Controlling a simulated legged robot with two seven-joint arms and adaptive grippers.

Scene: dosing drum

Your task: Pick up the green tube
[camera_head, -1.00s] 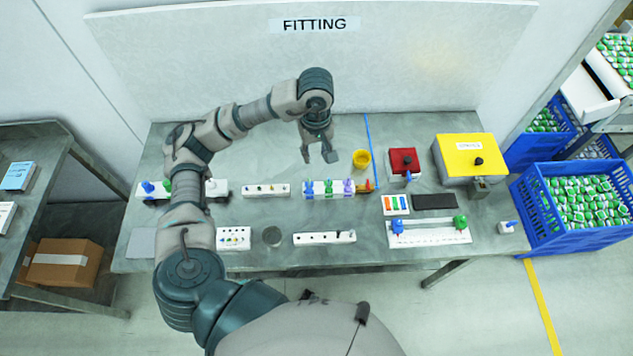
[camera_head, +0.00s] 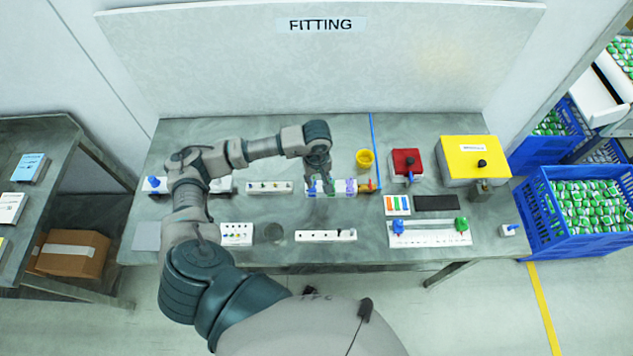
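A white rack (camera_head: 347,196) in the middle of the bench holds blue, green and purple pieces side by side. The green tube (camera_head: 330,187) is among them, between the blue and the purple ones, and is partly hidden by my gripper. My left gripper (camera_head: 322,188) points down at the rack, right over the blue and green pieces. Its fingers are small and overlap the tubes in view, so I cannot tell whether they are open or touch the green tube. My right gripper is not in view.
A yellow cup (camera_head: 365,159), a red box (camera_head: 406,163) and a yellow-topped box (camera_head: 467,158) stand right of the rack. White blocks with holes (camera_head: 325,236) lie in front and left. A slider board (camera_head: 430,239) is front right. My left arm covers part of the left bench.

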